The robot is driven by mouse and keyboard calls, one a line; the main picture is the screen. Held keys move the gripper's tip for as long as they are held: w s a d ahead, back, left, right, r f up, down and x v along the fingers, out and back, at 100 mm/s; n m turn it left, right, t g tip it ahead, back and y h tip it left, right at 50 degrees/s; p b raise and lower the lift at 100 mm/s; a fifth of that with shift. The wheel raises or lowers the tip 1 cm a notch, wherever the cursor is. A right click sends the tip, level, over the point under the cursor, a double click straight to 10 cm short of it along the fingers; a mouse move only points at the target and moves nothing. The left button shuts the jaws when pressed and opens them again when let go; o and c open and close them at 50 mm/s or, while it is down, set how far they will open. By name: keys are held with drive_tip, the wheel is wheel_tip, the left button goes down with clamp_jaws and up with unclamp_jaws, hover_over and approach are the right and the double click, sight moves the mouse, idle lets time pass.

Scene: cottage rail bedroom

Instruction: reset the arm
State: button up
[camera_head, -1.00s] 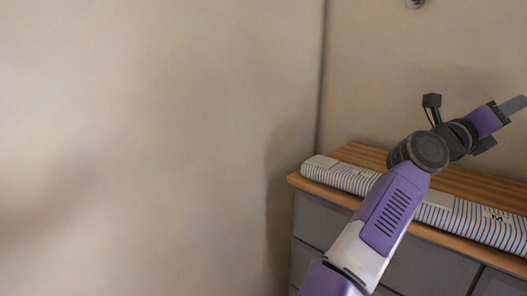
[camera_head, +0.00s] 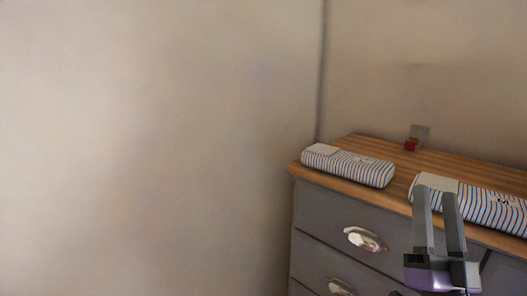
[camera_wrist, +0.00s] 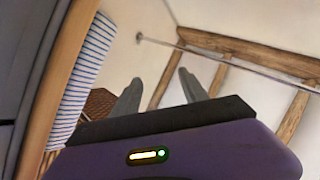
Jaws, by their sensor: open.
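My gripper (camera_head: 438,218) is at the lower right of the head view, in front of the dresser. Its two grey fingers point up and are apart, with nothing between them. They overlap the left end of a striped item on the dresser top in this view; I cannot tell whether they touch it. In the wrist view my gripper (camera_wrist: 158,90) also shows its two fingers spread and empty.
The grey dresser (camera_head: 320,215) has a wooden top and metal handles. On it lie two striped folded items, one at left (camera_head: 350,168) and one at right (camera_head: 490,208), and a small red and grey object (camera_head: 412,144) behind. Bare wall (camera_head: 150,140) fills the left.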

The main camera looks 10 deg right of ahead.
drive_tip(key=s+a+f+n+g+y+b, duration=0.1)
drive_tip(key=s+a+f+n+y, duration=0.25)
drive_tip(key=f, duration=0.35)
drive_tip(key=s+a+f+n+g+y+b, duration=0.1)
drive_tip(key=s+a+f+n+g+y, duration=0.15)
drive_tip(key=s+f, duration=0.35)
drive_tip(key=s+a+f+n+g+y, duration=0.1)
drive_tip(key=s+a+f+n+y, duration=0.25)
drive_tip(key=f, duration=0.45)
drive_tip(key=s+a+f+g+b, duration=0.1)
drive_tip(key=s+a+f+g, duration=0.1)
drive_tip(key=s+f, duration=0.4)
drive_tip(key=s+a+f+g+b, duration=0.2)
drive_tip(key=s+f+g, duration=0.2)
drive_tip(key=s, duration=0.9)
wheel_tip(320, 180, down, 3)
drive_tip(key=shift+a+r, duration=0.1)
drive_tip(key=shift+a, duration=0.25)
